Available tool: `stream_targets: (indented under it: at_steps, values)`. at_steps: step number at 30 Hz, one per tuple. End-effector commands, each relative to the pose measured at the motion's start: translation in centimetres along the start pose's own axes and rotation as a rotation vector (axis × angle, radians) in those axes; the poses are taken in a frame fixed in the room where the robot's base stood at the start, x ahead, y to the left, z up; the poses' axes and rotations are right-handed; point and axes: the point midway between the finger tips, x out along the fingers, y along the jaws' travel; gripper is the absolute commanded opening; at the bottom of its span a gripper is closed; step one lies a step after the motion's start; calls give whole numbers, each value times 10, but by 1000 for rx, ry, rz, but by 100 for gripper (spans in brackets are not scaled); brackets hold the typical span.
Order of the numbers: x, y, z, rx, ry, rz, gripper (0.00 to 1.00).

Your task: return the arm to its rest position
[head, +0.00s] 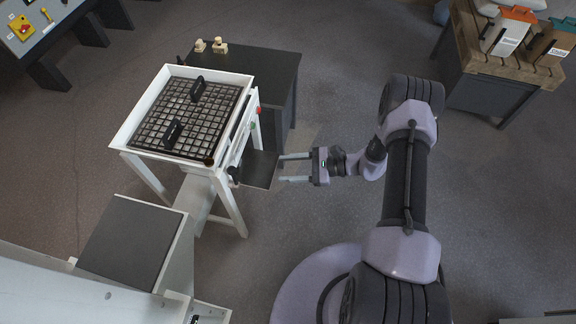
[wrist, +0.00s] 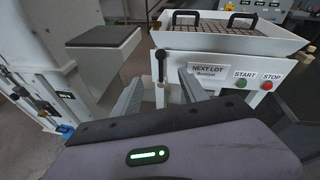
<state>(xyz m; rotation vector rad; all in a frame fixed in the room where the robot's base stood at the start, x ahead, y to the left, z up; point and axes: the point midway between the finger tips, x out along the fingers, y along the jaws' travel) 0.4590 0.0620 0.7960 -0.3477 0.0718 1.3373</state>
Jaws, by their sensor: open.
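My gripper (head: 282,168) is open and empty in the head view. Its two fingers point left toward the front of a white sifter-like station (head: 222,172) with a black grid (head: 190,115) in its top tray. The fingertips are close to a dark flap (head: 260,170) on the station's front; I cannot tell whether they touch it. In the wrist view my gripper's fingers (wrist: 160,92) show on either side of a black-knobbed lever (wrist: 161,68), with a "NEXT LOT" label (wrist: 208,71) behind. My arm reaches out from the lower right of the head view.
A dark side table (head: 270,75) stands behind the station. A dark-topped stand (head: 130,242) is at lower left. A wooden table (head: 490,65) with bins (head: 508,30) is at upper right. Green START (wrist: 241,81) and red STOP (wrist: 267,85) buttons sit on the panel. Floor right of my arm is clear.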

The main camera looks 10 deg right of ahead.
Motion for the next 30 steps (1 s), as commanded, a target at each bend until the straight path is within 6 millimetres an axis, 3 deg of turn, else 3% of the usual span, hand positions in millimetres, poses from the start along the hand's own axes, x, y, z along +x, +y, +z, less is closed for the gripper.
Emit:
stream_targets:
  at_steps: [11,14,17,21,27,30]
  values:
    - [0,0,0,0,0,0,51]
    - [-2,-5,11,-24,9,21,51]
    - [-10,-18,59,-130,57,120,51]
    - [-30,-15,160,-371,203,330,51]
    - [-75,34,280,-772,511,543,51]
    - [-102,66,319,-982,688,585,51]
